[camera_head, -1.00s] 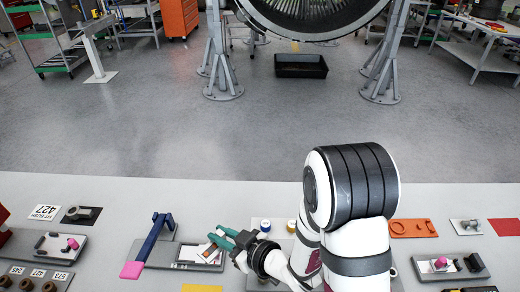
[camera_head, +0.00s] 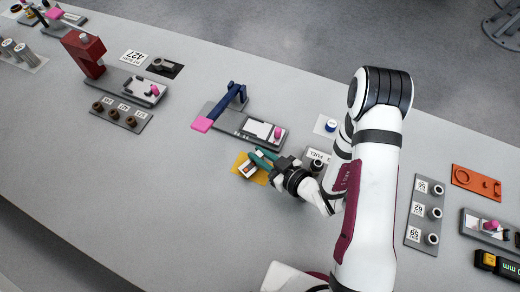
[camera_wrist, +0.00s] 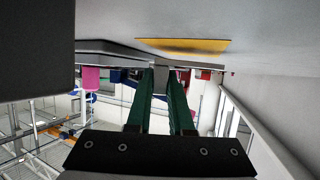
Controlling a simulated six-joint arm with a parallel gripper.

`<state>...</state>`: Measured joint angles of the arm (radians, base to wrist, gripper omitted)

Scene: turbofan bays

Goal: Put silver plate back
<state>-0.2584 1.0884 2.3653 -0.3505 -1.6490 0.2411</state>
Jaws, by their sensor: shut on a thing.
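My gripper (camera_head: 257,159) has green fingers and is shut on a small, light plate with a reddish mark (camera_head: 248,166), which I take as the silver plate. In the head view it is over a yellow mat (camera_head: 239,160); whether it touches the mat I cannot tell. In the wrist view my gripper (camera_wrist: 171,74) has a small grey piece between its fingertips, and the yellow mat (camera_wrist: 185,45) is just beyond. Behind stands a grey fixture (camera_head: 215,112) with a blue clamp arm (camera_head: 238,90), a pink pad (camera_head: 202,124) and a pink knob.
A red press fixture (camera_head: 85,55) and a labelled socket rack (camera_head: 122,115) stand to the left. A FUEL-labelled block (camera_head: 318,157) is close to my wrist's right. Another rack (camera_head: 425,212) and an orange plate (camera_head: 476,182) lie right. The bench at front left is clear.

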